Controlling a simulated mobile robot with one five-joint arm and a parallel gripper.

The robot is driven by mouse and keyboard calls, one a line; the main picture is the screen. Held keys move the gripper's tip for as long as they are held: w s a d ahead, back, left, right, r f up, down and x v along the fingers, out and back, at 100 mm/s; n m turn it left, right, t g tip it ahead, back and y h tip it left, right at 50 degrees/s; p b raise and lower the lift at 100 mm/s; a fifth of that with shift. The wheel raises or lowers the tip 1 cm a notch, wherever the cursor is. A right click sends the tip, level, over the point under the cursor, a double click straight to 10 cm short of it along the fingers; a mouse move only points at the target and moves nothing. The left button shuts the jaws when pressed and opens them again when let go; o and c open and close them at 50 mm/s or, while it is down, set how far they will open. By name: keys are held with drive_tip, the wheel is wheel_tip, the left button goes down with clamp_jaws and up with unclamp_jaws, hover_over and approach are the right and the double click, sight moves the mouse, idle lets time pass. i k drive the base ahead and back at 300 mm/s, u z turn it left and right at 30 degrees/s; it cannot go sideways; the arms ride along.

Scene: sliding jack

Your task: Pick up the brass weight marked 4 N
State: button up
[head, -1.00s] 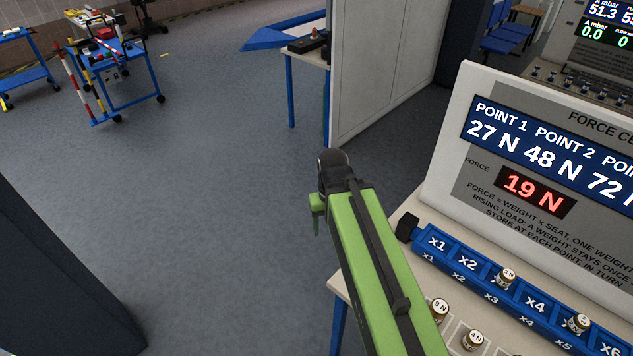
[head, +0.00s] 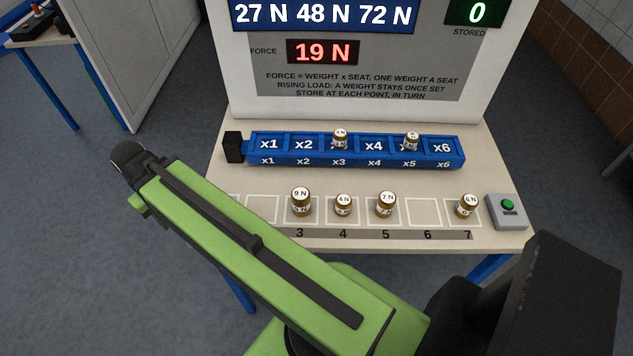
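The brass weight that appears marked 4 N (head: 343,205) stands upright in square 4 of the front row on the bench; its label is small. A 9 N weight (head: 301,202) stands to its left in square 3. Another brass weight (head: 386,204), its label hard to read, stands to its right in square 5. My green arm reaches across the lower left, its dark far end out over the floor, left of the bench. My gripper's fingers do not show, and nothing of mine touches the weights in view.
A blue seat rail (head: 355,161) behind the row holds brass weights at x3 (head: 340,140) and x5 (head: 411,142). A 6 N weight (head: 467,206) stands in square 7, beside a green-button box (head: 508,206). Square 6 (head: 423,212) is empty. The display panel (head: 240,85) reads 19 N.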

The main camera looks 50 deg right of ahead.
sight(343, 203)
drive_tip(key=z, duration=0.05)
drive_tip(key=k, duration=1.65)
drive_tip(key=u, duration=1.85)
drive_tip(key=i, duration=0.65)
drive_tip(key=z, duration=3.15)
drive_tip(key=i, duration=1.05)
drive_tip(key=u, duration=0.05)
